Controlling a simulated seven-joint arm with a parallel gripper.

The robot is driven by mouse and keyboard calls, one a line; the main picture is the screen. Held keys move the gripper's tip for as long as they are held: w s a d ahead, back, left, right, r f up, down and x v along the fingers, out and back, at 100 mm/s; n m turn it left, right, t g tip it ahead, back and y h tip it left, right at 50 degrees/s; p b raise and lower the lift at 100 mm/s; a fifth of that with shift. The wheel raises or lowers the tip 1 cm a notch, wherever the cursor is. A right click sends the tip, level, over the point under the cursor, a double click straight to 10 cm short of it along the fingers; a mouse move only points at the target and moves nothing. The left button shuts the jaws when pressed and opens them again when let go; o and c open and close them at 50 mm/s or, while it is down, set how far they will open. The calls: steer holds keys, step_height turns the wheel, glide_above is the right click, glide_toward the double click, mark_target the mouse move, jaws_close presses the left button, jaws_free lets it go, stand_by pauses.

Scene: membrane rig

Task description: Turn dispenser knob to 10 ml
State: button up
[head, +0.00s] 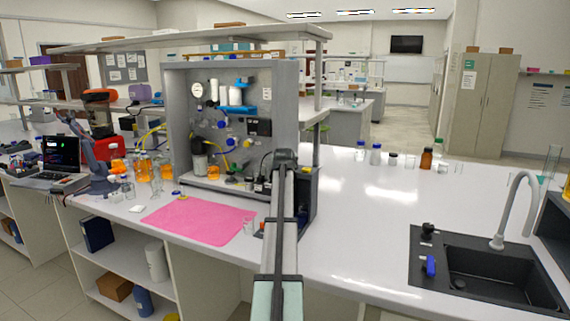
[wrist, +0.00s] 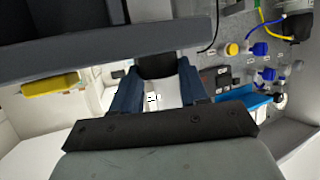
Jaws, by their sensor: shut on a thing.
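My gripper (wrist: 157,80) shows in the wrist view with its two dark blue fingers on either side of a black rounded piece (wrist: 156,66), which looks like the dispenser knob. The fingers are shut on it. A white surface with small dark markings (wrist: 155,98) shows between the fingers; I cannot read a setting on it. In the head view my gripper (head: 286,157) is at the right front of the grey membrane rig (head: 176,110). My arm and gripper hide the knob there.
In the wrist view a wide dark bar (wrist: 110,40) crosses close to the fingers, and a blue shelf (wrist: 250,103) lies to the right. In the head view a pink mat (head: 200,218) lies in front of the rig. The white bench (head: 350,210) to the right is largely clear.

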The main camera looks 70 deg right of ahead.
steer(key=shift+c, duration=1.1)
steer(key=shift+w+m+g, duration=0.1)
steer(key=shift+m+g, duration=0.2)
steer(key=shift+g, duration=0.2)
steer(key=m+g, duration=0.2)
steer(key=g, duration=0.1)
steer(key=m+g, duration=0.1)
steer(key=m, duration=0.1)
steer(key=shift+w+g+h, duration=0.3)
steer(key=shift+w+h, duration=0.05)
steer(key=shift+h, duration=0.05)
steer(key=m+g, duration=0.2)
steer(key=m+g+y, duration=0.1)
steer(key=m+g, duration=0.1)
steer(key=w+m+g, duration=0.1)
steer(key=m+g, duration=0.1)
steer(key=g, duration=0.1)
steer(key=shift+d+y, duration=0.25)
steer(key=shift+y, duration=0.15)
steer(key=m+g+y, duration=0.1)
steer(key=m, duration=0.1)
steer(key=m+g+y, duration=0.1)
steer(key=g+y, duration=0.1)
steer(key=m+g+y, duration=0.1)
steer(key=m, duration=0.1)
steer(key=shift+w+d+m+y, duration=0.15)
steer(key=shift+d+m+y, duration=0.15)
steer(key=shift+m+g+y, duration=0.9)
steer(key=shift+m+y, duration=1)
steer(key=shift+y, duration=0.1)
